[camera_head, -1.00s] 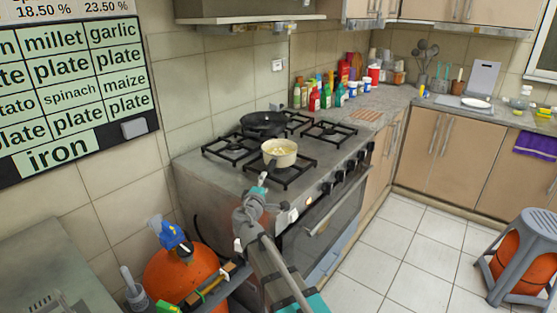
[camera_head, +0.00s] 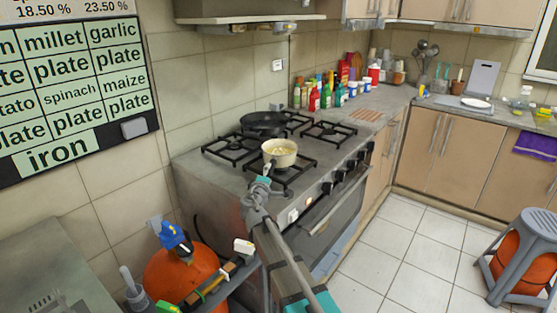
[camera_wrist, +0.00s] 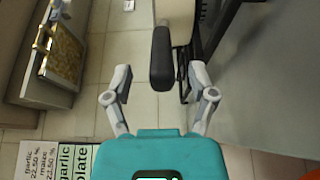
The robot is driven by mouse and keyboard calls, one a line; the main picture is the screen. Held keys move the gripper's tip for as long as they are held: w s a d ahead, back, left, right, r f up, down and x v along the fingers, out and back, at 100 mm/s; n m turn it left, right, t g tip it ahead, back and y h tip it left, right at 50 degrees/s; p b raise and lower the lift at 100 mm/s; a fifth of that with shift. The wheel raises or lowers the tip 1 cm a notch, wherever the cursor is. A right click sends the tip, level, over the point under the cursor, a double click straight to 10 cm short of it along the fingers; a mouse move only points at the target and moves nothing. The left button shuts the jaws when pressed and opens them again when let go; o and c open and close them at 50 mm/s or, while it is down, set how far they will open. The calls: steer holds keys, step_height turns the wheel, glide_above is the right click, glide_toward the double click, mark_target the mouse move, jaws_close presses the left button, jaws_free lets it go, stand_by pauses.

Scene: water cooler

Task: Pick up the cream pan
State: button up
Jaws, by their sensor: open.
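The cream pan (camera_head: 280,153) sits on the front burner of the stove, with pale yellowish contents. Its dark handle (camera_wrist: 162,60) points toward my gripper; part of the cream body (camera_wrist: 176,14) shows at the top of the wrist view. My gripper (camera_wrist: 160,88) is open. In the wrist view, the handle's end lies between the two fingers with a gap on each side, and neither finger appears to touch it. In the head view, my gripper (camera_head: 261,181) is at the stove's front left, just short of the pan, and partly hides the handle.
A black pan (camera_head: 263,121) stands on a back burner. Black grates (camera_head: 328,133) surround the cream pan. Bottles and jars (camera_head: 325,96) stand on the counter beyond. An orange gas cylinder (camera_head: 180,272) stands left of my arm, and a grey stool (camera_head: 520,255) is at right.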

mark_target(272, 168)
steer(key=shift+w+d+f, duration=0.1)
steer(key=shift+w+d, duration=0.15)
steer(key=shift+w, duration=0.85)
steer(key=shift+w+d, duration=0.2)
steer(key=shift+w, duration=0.9)
jaws_close()
